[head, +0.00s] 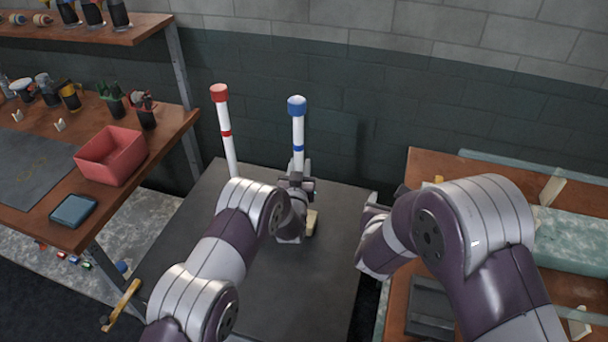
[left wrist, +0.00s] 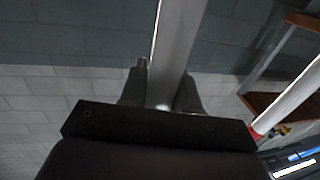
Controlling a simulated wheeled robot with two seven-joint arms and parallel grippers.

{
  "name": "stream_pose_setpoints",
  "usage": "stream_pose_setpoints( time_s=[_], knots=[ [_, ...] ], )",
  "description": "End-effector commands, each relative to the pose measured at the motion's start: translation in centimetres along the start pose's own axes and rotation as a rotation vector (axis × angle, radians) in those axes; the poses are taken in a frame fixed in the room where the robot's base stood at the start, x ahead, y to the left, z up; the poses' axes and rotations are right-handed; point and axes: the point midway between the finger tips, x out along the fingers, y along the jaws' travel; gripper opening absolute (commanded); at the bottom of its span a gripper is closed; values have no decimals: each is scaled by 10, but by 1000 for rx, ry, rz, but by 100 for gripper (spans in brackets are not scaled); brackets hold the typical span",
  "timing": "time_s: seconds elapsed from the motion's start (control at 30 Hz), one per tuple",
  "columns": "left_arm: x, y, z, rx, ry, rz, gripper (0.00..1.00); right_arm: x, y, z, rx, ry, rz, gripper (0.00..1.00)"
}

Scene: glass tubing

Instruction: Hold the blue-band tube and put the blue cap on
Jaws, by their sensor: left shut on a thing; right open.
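The white blue-band tube (head: 298,128) stands upright in the head view, with a blue band at mid-height. The blue cap (head: 297,105) sits at its top end; I cannot tell how firmly. My left gripper (head: 297,176) is shut on the tube's lower part. In the left wrist view the pale tube (left wrist: 176,45) runs up between the two dark fingers of the left gripper (left wrist: 161,92). My right gripper (head: 385,196) is open, to the right of the tube and apart from it. Its fingers are mostly hidden by my right arm.
A white tube with a red cap (head: 219,92) and red band stands close left of the blue-band tube. The dark tabletop (head: 190,240) is clear at left. A shelf with a red bin (head: 112,152) is at left, a wooden bench (head: 425,170) at right.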

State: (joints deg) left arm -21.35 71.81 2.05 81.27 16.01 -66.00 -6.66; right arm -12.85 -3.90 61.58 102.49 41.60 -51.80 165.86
Motion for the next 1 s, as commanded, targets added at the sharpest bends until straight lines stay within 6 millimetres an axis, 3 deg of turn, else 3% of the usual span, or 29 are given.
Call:
stream_pose_setpoints(
  time_s=[0.03, 0.07, 0.13, 0.47, 0.57, 0.8, 1.0],
  knots=[
    [-2, 0, 7, 3, -15, 0, 0, 0, 0, -1, 0, 0, 0, 72],
    [-2, 0, 7, 3, -15, 0, 38, 0, 0, -1, 0, 0, 0, 72],
    [-2, 0, 6, 2, -13, 0, 60, 0, 0, 0, 0, 0, 0, 72],
    [-4, 0, 2, 1, -4, 0, 61, 0, 0, 0, 0, 0, 0, 72],
    [-20, 1, 2, 2, -6, 2, 61, 0, 0, 0, 0, 0, 0, 72],
    [-84, 0, 3, 2, -9, 2, 61, 0, 0, 0, 0, 0, 0, 72],
    [-116, 0, 3, 1, -9, 1, 61, 0, 0, 0, 0, 0, 0, 72]
  ],
)
